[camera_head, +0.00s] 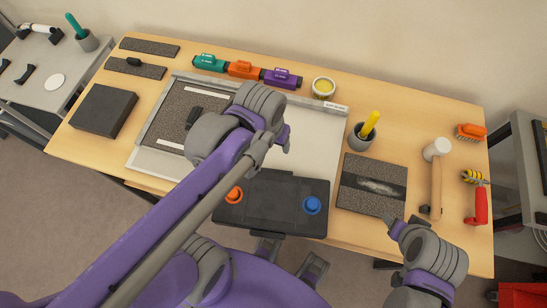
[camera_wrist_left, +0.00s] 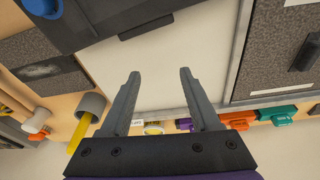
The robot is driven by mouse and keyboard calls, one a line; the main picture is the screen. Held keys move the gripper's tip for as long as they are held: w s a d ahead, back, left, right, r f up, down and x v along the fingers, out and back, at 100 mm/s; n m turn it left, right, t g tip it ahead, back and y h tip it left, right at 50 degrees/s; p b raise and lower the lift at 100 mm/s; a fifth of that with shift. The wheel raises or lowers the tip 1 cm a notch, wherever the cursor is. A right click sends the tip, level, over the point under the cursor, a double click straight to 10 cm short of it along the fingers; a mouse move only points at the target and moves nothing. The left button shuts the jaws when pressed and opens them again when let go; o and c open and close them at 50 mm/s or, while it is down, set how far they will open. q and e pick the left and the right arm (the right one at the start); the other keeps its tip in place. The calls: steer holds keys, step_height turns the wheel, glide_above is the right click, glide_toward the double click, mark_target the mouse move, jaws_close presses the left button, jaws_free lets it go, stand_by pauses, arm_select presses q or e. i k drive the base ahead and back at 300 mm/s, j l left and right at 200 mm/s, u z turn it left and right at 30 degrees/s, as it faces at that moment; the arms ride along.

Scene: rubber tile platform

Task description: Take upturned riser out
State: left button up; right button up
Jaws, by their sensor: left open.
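No part is marked clearly as the riser, so I cannot tell which one it is or which way up it lies. A dark flat block (camera_head: 272,200) with an orange knob and a blue knob lies at the table's front edge. A thick dark slab (camera_head: 104,110) lies at the left. A pale tray (camera_head: 325,125) holds a speckled tile (camera_head: 168,110) at its left. My left gripper (camera_head: 286,143) is over the tray, its fingers mostly hidden by my arm. The left wrist view shows it open and empty (camera_wrist_left: 160,72), its fingers toward the dark block (camera_wrist_left: 110,15). My right arm shows at the lower right; its jaws are unclear.
Teal, orange and purple pieces (camera_head: 245,70) stand in a row at the back, with a yellow-topped pot (camera_head: 323,87) nearby. A cup with a yellow marker (camera_head: 362,136), a smeared tile (camera_head: 372,183), a mallet (camera_head: 436,178) and a red-handled tool (camera_head: 479,205) occupy the right.

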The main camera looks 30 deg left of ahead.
mark_target(272, 204)
steer(key=k+l+u, duration=0.3)
steer(key=k, duration=0.25)
steer(key=k+l+u, duration=0.1)
steer(key=k+u, duration=0.15)
steer(key=k, duration=0.35)
